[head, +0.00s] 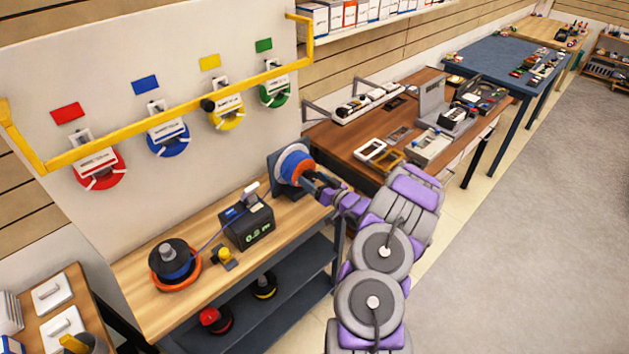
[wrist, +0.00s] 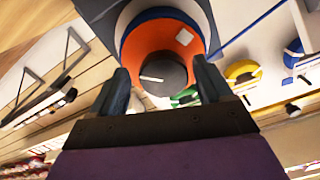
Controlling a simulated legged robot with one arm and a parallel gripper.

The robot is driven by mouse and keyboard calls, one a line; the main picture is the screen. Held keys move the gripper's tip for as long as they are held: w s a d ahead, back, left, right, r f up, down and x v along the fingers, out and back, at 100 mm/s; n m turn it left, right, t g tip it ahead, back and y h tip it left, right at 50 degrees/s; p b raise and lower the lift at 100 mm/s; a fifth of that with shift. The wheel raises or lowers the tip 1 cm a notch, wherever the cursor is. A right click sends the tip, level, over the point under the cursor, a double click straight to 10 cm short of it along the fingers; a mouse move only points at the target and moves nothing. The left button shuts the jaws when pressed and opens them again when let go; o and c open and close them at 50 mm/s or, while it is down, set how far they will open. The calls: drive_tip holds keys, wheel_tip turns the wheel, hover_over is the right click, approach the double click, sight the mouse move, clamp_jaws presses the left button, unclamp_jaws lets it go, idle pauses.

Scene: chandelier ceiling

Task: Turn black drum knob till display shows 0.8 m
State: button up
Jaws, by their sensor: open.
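The drum (head: 296,160), orange with a blue band, is mounted on a dark plate at the right end of the wooden bench. In the wrist view its orange face (wrist: 131,45) surrounds the round black knob (wrist: 164,72), which has a pale line mark. My gripper (head: 318,184) is at the knob. In the wrist view my gripper (wrist: 163,84) has its two dark fingers apart, one on each side of the knob; I cannot tell whether they touch it. The display (head: 258,232) on the black box shows green digits, seemingly 0.2 m, though the last digit is blurred.
A black spool on an orange base (head: 190,283) stands on the bench, with a blue line (head: 208,243) running to the box. A yellow piece (head: 223,256) sits between them. A yellow rail (head: 180,108) with coloured reels is behind. A brown table (head: 350,137) stands beyond the drum.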

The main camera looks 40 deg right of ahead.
drive_tip(key=shift+s, duration=0.1)
drive_tip(key=s+d+p, duration=0.1)
drive_tip(key=s+p, duration=0.1)
drive_tip(key=s, duration=1.5)
drive_tip(key=shift+d+p, duration=0.2)
drive_tip(key=shift+p, duration=0.15)
drive_tip(key=w+n, duration=0.3)
drive_tip(key=w, duration=0.2)
drive_tip(key=w+a+n+b, duration=0.1)
drive_tip(key=w+n, duration=0.2)
drive_tip(key=w, duration=0.3)
drive_tip(key=w+n, duration=0.3)
drive_tip(key=w, duration=0.2)
drive_tip(key=shift+w+a+r, duration=0.3)
drive_tip(key=shift+c, duration=0.4)
